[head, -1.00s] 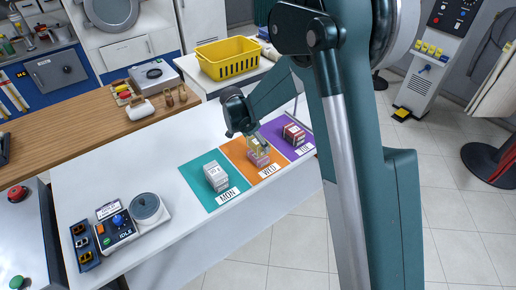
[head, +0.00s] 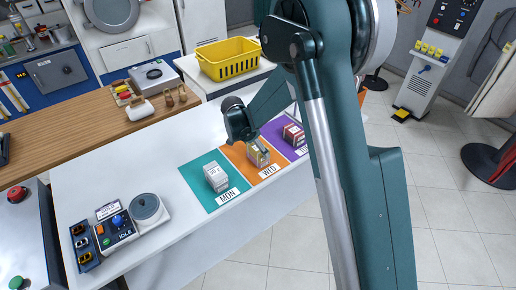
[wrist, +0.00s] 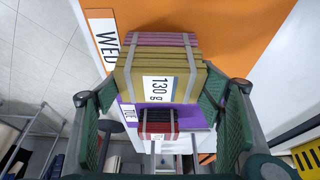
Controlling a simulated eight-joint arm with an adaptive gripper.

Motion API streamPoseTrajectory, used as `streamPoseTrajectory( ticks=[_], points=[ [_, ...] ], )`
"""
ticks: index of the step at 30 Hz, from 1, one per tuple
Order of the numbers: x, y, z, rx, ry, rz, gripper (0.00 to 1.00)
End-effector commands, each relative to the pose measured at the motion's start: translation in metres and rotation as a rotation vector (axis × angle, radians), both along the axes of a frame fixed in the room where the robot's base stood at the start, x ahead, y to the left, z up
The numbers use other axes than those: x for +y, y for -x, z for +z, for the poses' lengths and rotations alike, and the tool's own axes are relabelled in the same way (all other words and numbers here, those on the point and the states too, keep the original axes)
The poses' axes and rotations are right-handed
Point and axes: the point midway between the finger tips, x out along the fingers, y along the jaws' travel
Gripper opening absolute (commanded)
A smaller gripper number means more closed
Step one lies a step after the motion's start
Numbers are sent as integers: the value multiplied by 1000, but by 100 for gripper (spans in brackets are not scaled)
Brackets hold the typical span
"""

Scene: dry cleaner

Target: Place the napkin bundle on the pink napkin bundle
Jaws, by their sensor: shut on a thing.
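The napkin bundle (wrist: 160,82), olive-yellow with a pale band and a "130 g" label, is between the pads of my gripper (wrist: 158,98), which is shut on it. In the wrist view, the pink napkin bundle (wrist: 162,40) shows against the olive bundle's far side, over the orange mat. The olive bundle appears stacked on the pink one; whether its full weight rests there I cannot tell. In the head view, the olive bundle (head: 258,152) is over the orange WED mat (head: 238,156), partly covered by my gripper, and the pink bundle is mostly hidden.
A white bundle (head: 216,177) stands on the teal MON mat (head: 199,190) to the left. A red bundle (head: 293,135) stands on the purple mat (head: 274,132) to the right. A yellow basket (head: 228,60) is behind.

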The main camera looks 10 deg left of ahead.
Motion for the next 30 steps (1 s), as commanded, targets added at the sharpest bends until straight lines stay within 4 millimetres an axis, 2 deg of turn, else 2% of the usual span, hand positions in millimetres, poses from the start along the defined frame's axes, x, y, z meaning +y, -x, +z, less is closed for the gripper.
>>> streamPoseTrajectory(
  ticks=[8, 9, 12, 23, 30],
  points=[
    [0, 0, -4, 0, 0, 0, 53],
    [0, 0, -3, 0, 0, 0, 72],
    [0, 0, -3, 0, 0, 0, 81],
    [0, 0, -2, 0, 0, 0, 81],
    [2, 2, 7, 0, 0, 1, 81]
  ],
)
